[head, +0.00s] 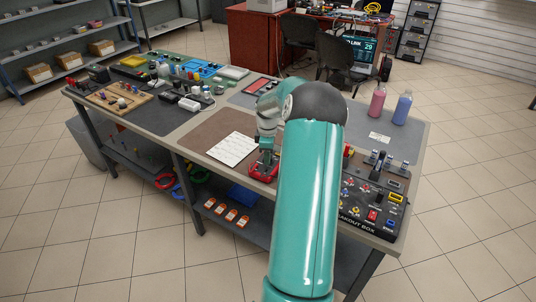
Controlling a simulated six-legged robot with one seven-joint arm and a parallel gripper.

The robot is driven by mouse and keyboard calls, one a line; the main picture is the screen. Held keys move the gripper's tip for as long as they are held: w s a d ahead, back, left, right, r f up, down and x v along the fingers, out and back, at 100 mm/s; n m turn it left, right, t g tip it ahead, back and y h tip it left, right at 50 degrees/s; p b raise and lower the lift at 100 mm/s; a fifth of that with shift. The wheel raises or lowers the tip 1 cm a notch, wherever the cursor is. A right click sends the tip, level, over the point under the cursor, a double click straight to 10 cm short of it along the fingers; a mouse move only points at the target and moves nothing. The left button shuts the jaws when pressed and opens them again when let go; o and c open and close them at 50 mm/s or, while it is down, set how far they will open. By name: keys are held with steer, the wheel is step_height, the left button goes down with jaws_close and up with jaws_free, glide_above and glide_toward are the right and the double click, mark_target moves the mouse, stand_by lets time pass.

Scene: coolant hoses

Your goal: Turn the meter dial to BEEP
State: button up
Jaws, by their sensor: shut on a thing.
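A red meter (261,174) lies on the brown mat near the front edge of the workbench, beside a white printed sheet. My gripper (267,147) points down over the upper part of the meter, shut on its dial. The dial and its markings are hidden by the gripper or too small to read, so I cannot tell its setting.
My teal arm crosses the bench and hides part of it. A black breakout box (371,200) stands at the right. Pink (377,102) and blue (402,108) bottles stand at the back right. The white sheet (232,149) lies left of the meter. Small parts crowd the left end.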

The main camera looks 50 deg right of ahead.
steer(key=m, duration=1)
steer(key=shift+w+m+g, duration=0.1)
steer(key=shift+m+g, duration=0.2)
steer(key=shift+m, duration=0.1)
steer(key=m, duration=0.5)
steer(key=shift+m, duration=0.3)
steer(key=m, duration=0.5)
steer(key=o, duration=1)
